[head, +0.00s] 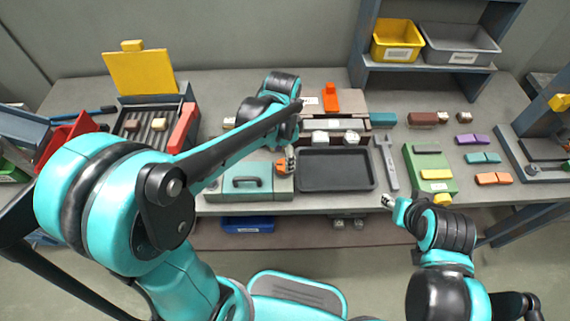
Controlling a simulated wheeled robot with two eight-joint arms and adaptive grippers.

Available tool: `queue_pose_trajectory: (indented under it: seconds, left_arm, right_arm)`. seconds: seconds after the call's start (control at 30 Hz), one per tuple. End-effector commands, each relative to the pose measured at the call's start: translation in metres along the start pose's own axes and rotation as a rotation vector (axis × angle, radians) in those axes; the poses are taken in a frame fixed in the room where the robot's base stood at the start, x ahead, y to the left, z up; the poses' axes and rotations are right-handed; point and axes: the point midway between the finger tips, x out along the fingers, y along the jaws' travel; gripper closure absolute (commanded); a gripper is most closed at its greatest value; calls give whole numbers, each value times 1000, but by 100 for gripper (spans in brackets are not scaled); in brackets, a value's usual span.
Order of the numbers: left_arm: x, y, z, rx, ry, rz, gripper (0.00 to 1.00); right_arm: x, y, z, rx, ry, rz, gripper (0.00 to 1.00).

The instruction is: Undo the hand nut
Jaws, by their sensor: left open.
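I cannot make out for certain which part is the hand nut. A small orange-brown part (281,166) shows right at my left gripper (287,160), and it is too small to tell what it is. My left gripper is open, low over the back right of the teal case (240,191), beside the dark tray. An orange upright piece (331,98) stands on a fixture at the back of the bench. My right gripper (388,201) is at the front edge of the bench, below the wrench; its fingers are too small to read.
A dark empty tray (336,184) lies mid-bench, with a grey wrench (387,162) to its right. A green box (430,158) and several coloured blocks are further right. A yellow-lidded grill-like unit (140,72) stands back left. Yellow and grey bins sit on the shelf.

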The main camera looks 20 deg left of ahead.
Motion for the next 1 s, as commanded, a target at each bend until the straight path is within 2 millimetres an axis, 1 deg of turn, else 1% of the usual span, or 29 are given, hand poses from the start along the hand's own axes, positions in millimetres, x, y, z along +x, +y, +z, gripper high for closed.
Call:
queue_pose_trajectory:
  seconds: [0.03, 0.2, 0.33, 0.57, 0.6, 0.67, 0.7, 0.77, 0.8, 1.0]
  left_arm:
    - [13, 0, 0, -1, 0, 0, 41]
    - [34, 0, 0, -1, 1, -1, 41]
    - [40, 0, 0, -2, 1, -1, 41]
    - [40, 0, 0, -2, 1, -1, 41]
    - [40, 0, 0, -2, 1, -1, 44]
    - [40, 0, 0, -2, 1, -1, 60]
    - [40, 0, 0, -2, 1, -1, 70]
    - [40, 0, 0, -2, 1, -1, 86]
    - [40, 0, 0, -2, 1, -1, 92]
    - [40, 0, 0, -7, 1, -1, 91]
  right_arm:
    - [6, 0, 4, 0, 0, 0, 58]
    - [13, 0, 9, 0, 0, 0, 58]
    - [15, 0, 10, 0, 0, 0, 58]
    - [14, 0, 10, 0, 0, 0, 58]
    - [14, 0, 10, 0, 0, 0, 58]
    - [14, 0, 10, 0, 0, 0, 58]
    - [14, 0, 10, 0, 0, 0, 58]
    - [14, 0, 10, 0, 0, 0, 58]
    - [14, 0, 10, 0, 0, 0, 58]
    - [14, 0, 10, 0, 0, 0, 58]
